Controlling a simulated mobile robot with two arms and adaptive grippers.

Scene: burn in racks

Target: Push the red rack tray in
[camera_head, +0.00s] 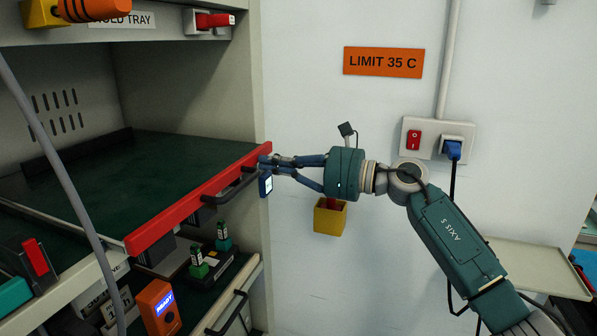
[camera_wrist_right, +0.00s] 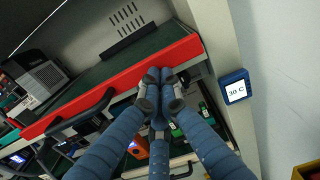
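The red rack tray has a dark green deck (camera_head: 120,185) and a red front rail (camera_head: 185,212) with a dark handle (camera_head: 232,188). The rail also crosses the right wrist view (camera_wrist_right: 103,84). My right gripper (camera_head: 268,162) is at the rail's right end, beside the rack's post. In the right wrist view its blue fingers (camera_wrist_right: 159,76) are together at the tips, with nothing seen between them. The tips overlap the rail and look to be at or against its face; exact contact is hard to tell. My left gripper is not in view.
A small display reading 30 C (camera_wrist_right: 236,88) is on the rack post (camera_wrist_right: 215,50), close to my right fingers. Below are an orange READY box (camera_head: 159,306) and green-topped parts (camera_head: 198,260). A yellow box (camera_head: 330,216) is on the open wall to the right.

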